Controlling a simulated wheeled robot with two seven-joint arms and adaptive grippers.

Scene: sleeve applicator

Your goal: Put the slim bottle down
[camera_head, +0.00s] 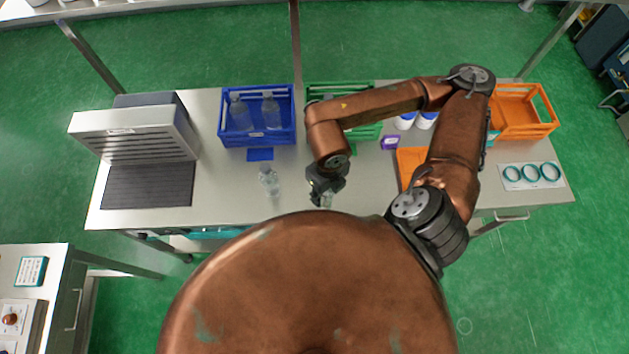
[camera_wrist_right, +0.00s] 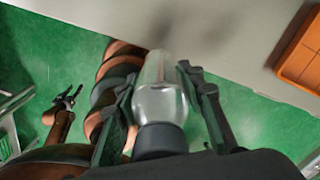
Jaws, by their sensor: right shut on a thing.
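My right gripper (camera_head: 326,200) is shut on a clear slim bottle (camera_wrist_right: 160,88), low at the front edge of the bench (camera_head: 225,190). In the right wrist view the bottle sits between the two fingers, with a dark part at its near end. In the head view the gripper and arm hide most of it. Another clear bottle (camera_head: 269,182) stands on the bench just left of the gripper. My left gripper (camera_wrist_right: 70,97) shows small in the right wrist view, away from the bench, with its fingers apart and empty.
A blue crate (camera_head: 258,138) with clear bottles stands behind, with a blue mat (camera_head: 260,155) before it. A green crate (camera_head: 365,132) is partly behind my arm. An orange crate (camera_head: 525,130) and a grey slatted machine (camera_head: 135,135) flank them. Bare bench lies around the standing bottle.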

